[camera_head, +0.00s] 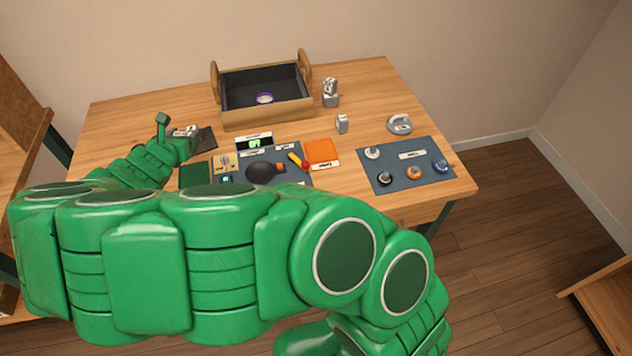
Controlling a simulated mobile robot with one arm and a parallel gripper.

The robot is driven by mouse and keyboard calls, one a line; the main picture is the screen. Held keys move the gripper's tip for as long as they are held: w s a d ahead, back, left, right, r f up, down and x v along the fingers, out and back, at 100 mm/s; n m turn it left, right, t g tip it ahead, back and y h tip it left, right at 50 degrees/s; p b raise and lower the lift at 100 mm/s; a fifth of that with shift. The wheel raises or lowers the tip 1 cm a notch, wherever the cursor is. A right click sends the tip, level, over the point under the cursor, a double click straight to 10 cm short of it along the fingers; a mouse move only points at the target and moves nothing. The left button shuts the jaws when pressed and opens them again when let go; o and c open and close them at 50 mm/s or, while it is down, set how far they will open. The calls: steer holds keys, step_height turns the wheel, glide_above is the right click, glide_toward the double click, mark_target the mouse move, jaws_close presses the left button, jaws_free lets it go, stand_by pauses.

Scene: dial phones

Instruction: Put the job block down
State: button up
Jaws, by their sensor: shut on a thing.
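My gripper (190,137) is at the left part of the wooden table, low over or beside a dark flat pad (205,142). It is shut on a small pale grey block (185,130), which I take to be the job block. The block is small in view and partly hidden by my green wrist. I cannot tell whether it touches the pad or the table.
A wooden tray (268,117) with handles stands at the back. Small metal blocks (342,124) and stacked metal pieces (330,93) stand right of it. A blue-grey mat with knobs (405,180) lies at the right. An orange pad (322,150) lies mid-table.

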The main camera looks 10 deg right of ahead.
steer(key=s+d+f+m+g+h, duration=0.1)
steer(key=s+d+m+g+h, duration=0.15)
steer(key=d, duration=0.85)
steer(key=s+d+f+m+g+h, duration=0.1)
steer(key=d+m+h, duration=0.2)
steer(key=d, duration=0.7)
steer(key=s+d+m+g+h, duration=0.2)
steer(key=s+d, duration=0.3)
steer(key=d, duration=0.4)
steer(key=s+d+m+g+h, duration=0.1)
steer(key=s+d+m+g, duration=0.2)
steer(key=s+d, duration=0.4)
steer(key=shift+n+t, duration=0.25)
steer(key=shift+t, duration=0.1)
steer(key=shift+w+d+f, duration=0.2)
steer(key=shift+w+f, duration=0.05)
steer(key=shift+f, duration=1.1)
steer(key=shift+w+d+f, duration=0.2)
steer(key=shift+w+f, duration=0.05)
steer(key=shift+f, duration=1.1)
steer(key=shift+w+d+f, duration=0.2)
steer(key=shift+w+f, duration=0.05)
steer(key=shift+f, duration=1.1)
steer(key=o, duration=1.1)
steer(key=shift+f, duration=0.1)
steer(key=shift+v, duration=6.05)
